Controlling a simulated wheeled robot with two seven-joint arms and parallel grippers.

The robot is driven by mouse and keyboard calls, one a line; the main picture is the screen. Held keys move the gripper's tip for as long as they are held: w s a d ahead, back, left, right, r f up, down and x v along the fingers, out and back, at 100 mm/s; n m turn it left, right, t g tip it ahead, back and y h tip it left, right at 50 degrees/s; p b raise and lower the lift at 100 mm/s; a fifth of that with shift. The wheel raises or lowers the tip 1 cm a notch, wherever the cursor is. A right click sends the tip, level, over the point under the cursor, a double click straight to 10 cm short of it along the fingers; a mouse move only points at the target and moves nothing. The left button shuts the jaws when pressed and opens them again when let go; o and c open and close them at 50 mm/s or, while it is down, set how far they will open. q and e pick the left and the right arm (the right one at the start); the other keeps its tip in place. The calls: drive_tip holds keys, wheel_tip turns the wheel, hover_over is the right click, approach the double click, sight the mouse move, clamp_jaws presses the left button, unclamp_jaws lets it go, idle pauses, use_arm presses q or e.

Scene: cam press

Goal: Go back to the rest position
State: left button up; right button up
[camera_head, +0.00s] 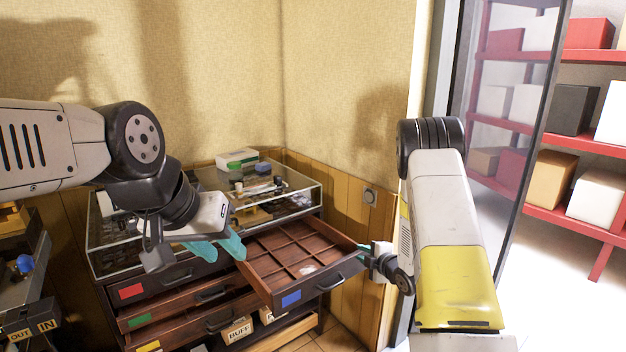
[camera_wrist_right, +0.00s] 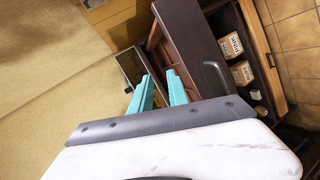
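My left gripper (camera_head: 222,249), with teal fingers, is over the front of the cabinet, to the left of the open drawer with the blue label (camera_head: 255,279). Its fingers are apart, with nothing seen between them. My right gripper (camera_head: 366,249) is at the right end of that drawer's front, and its hand is partly hidden by my wrist. The right wrist view shows its teal fingers (camera_wrist_right: 160,76) apart and empty, close to the dark drawer (camera_wrist_right: 190,45). I cannot tell whether they touch it.
The cabinet has a glass-topped case (camera_head: 310,190) and drawers with red (camera_head: 131,291), green (camera_head: 140,320) and yellow labels. Small labelled boxes (camera_head: 237,330) sit below. A cart with IN and OUT signs (camera_head: 35,328) stands at left. Red shelves (camera_head: 585,143) stand behind the door frame at right.

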drive_tip(key=s+d+r+m+g+h, duration=0.15)
drive_tip(key=s+r+m, duration=0.3)
drive_tip(key=r, duration=0.55)
drive_tip(key=s+d+r+m+g+h, duration=0.1)
drive_tip(key=s+d+r+m+h, duration=0.2)
drive_tip(key=r+m, duration=0.5)
drive_tip(key=s+a+r+m+g, duration=0.1)
drive_tip(key=s+a+r+m, duration=0.1)
drive_tip(key=s, duration=0.8)
drive_tip(key=s+a+r+m+g+y, duration=0.1)
drive_tip(key=s+r, duration=0.3)
drive_tip(key=s, duration=0.5)
drive_tip(key=s+a+r+m+g, duration=0.2)
drive_tip(key=s+a+r+m, duration=0.1)
drive_tip(key=s, duration=0.7)
drive_tip(key=shift+s+a+r+m+y, duration=0.3)
drive_tip(key=shift+a+r+m+y, duration=0.05)
drive_tip(key=shift+r, duration=0.2)
